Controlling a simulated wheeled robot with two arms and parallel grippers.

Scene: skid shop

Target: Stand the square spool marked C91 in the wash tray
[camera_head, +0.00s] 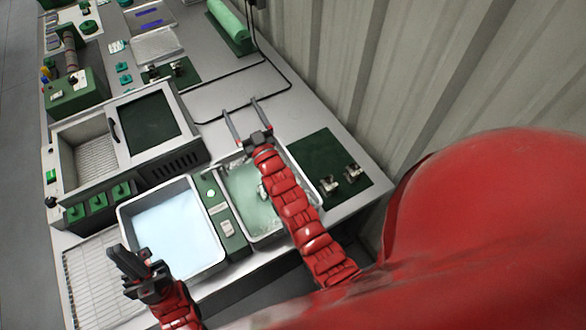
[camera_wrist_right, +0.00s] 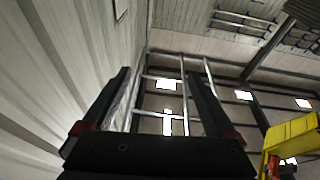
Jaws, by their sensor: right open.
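Small metal blocks stand in pairs on two dark green mats: one pair (camera_head: 341,180) at the right, another (camera_head: 165,71) farther back. They may be spools, but no marking such as C91 is readable. One tray (camera_head: 125,216) holds pale blue liquid; another (camera_head: 281,232) holds green liquid with a small metal piece partly hidden by my right arm. I cannot tell which is the wash tray. My right gripper (camera_head: 241,106) is open and empty above the bench beyond the green tray; its spread fingers also show in the wrist view (camera_wrist_right: 158,75). My left gripper (camera_head: 128,264) is near the blue tray's left corner; its jaw opening is unclear.
A wire rack (camera_head: 85,275) lies at the near left. A machine with an open basin (camera_head: 93,150) and dark panel stands behind the blue tray. A switch box (camera_head: 222,215) sits between the trays. A corrugated wall (camera_head: 400,80) borders the bench's right side.

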